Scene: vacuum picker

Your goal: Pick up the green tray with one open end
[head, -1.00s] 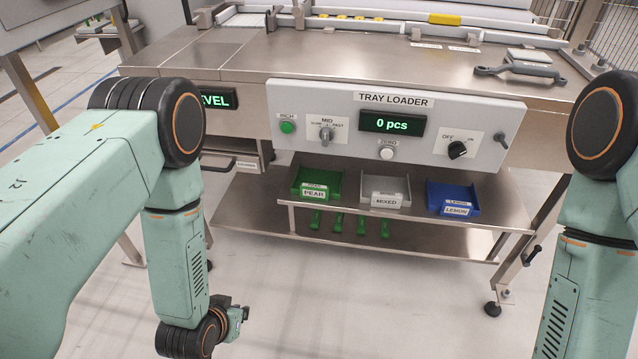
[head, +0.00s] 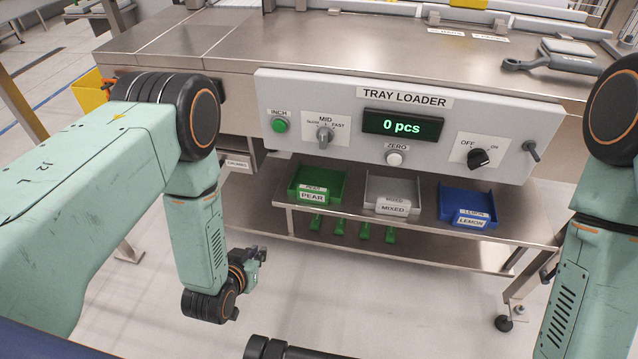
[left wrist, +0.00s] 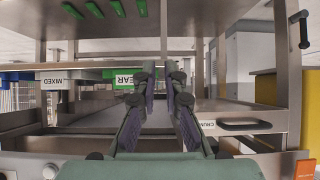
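The green tray (head: 320,183) labelled PEAR sits on the upper shelf under the TRAY LOADER panel, leftmost of three trays. Which end of it is open is not clear. In the left wrist view, which is upside down, the green tray (left wrist: 121,73) shows just left of my fingers with its label partly hidden. My left gripper (head: 258,255) is empty, in front of the shelf, lower and left of the tray and apart from it. In the left wrist view its fingers (left wrist: 160,72) show a gap between them. My right gripper is not visible.
A grey MIXED tray (head: 392,191) and a blue LEMON tray (head: 467,205) stand right of the green one. Several small green pieces (head: 340,227) sit below the shelf's front edge. The control panel (head: 400,122) overhangs the trays. Floor in front is clear.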

